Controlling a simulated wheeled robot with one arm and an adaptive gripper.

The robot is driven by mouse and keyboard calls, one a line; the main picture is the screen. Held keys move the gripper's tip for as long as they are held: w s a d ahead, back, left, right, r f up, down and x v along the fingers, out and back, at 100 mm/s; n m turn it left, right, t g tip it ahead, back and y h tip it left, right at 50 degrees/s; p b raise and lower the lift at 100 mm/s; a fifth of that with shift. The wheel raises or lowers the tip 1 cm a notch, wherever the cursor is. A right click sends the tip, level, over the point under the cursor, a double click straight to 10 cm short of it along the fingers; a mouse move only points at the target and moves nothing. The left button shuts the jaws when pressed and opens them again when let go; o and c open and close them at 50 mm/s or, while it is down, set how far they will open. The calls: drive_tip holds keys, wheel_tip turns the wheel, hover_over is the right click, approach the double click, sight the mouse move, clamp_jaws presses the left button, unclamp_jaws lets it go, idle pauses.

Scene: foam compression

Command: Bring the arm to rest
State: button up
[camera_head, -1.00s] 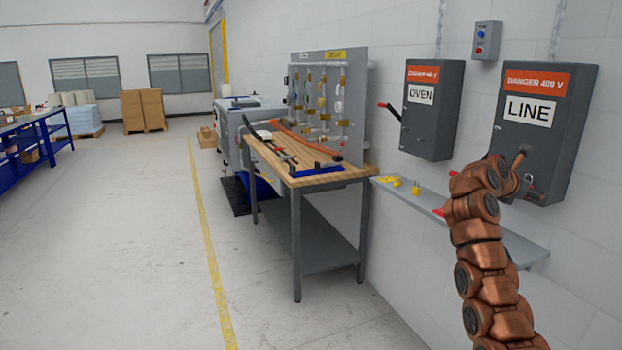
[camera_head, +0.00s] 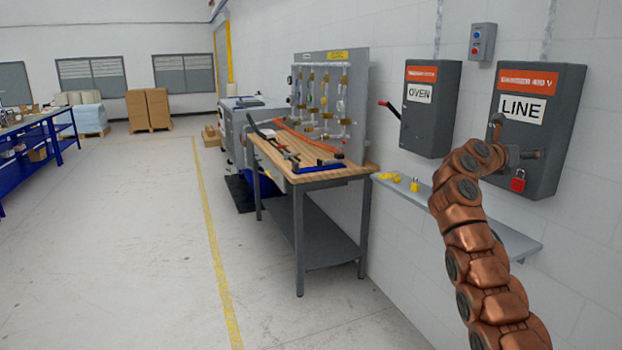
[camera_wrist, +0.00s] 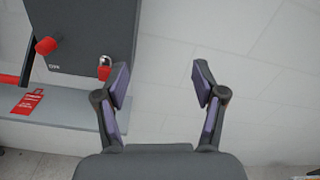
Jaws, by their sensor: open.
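My gripper (camera_head: 512,143) is at the end of my copper-coloured arm, in front of the LINE box (camera_head: 566,130) in the head view. In the wrist view my gripper (camera_wrist: 161,80) is open, with nothing between its fingers and white wall behind. The box's red handle (camera_wrist: 46,46) is at the upper left of the wrist view, near an OFF marking.
A narrow wall shelf (camera_head: 520,242) runs below the boxes, with yellow padlocks (camera_head: 414,184) and a red tag (camera_wrist: 28,102) on it. The OVEN box (camera_head: 431,110) is to the left. A wooden-topped workbench (camera_head: 325,176) stands further left. The floor beyond it is open.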

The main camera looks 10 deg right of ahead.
drive_tip(key=w+a+r+n+t+h, duration=0.1)
drive_tip(key=w+a+r+n+t, duration=0.35)
drive_tip(key=a+r+n, duration=0.35)
drive_tip(key=w+a+r+n+t+h, duration=0.1)
drive_tip(key=w+a+r+n+t, duration=0.3)
drive_tip(key=a+r+n+t, duration=0.45)
drive_tip(key=w+a+n+t+y, duration=0.2)
drive_tip(key=a+n+y, duration=1)
drive_tip(key=a+n, duration=0.3)
drive_tip(key=s+a+f+n+g+y, duration=0.2)
drive_tip(key=s+a+f+n+g, duration=0.2)
drive_tip(key=s+f, duration=0.5)
drive_tip(key=s+a+f+n+g+y, duration=0.3)
drive_tip(key=s+f, duration=0.5)
drive_tip(key=f, duration=0.3)
drive_tip(key=s+a+f+n+g+y, duration=0.2)
drive_tip(key=s+a+f+n+g, duration=0.2)
drive_tip(key=s+f, duration=0.5)
drive_tip(key=s+a+f+n+g, duration=0.1)
drive_tip(key=s+f+g, duration=0.2)
drive_tip(key=s, duration=0.9)
drive_tip(key=s+a+f+n+g, duration=0.1)
drive_tip(key=s+f+g, duration=0.3)
drive_tip(key=s+f, duration=0.4)
drive_tip(key=s+a+f+n+g, duration=0.2)
drive_tip(key=s+f, duration=0.3)
drive_tip(key=s, duration=1.1)
drive_tip(key=shift+f+n+g, duration=0.4)
drive_tip(key=shift+n+g, duration=0.3)
drive_tip(key=shift+n, duration=0.05)
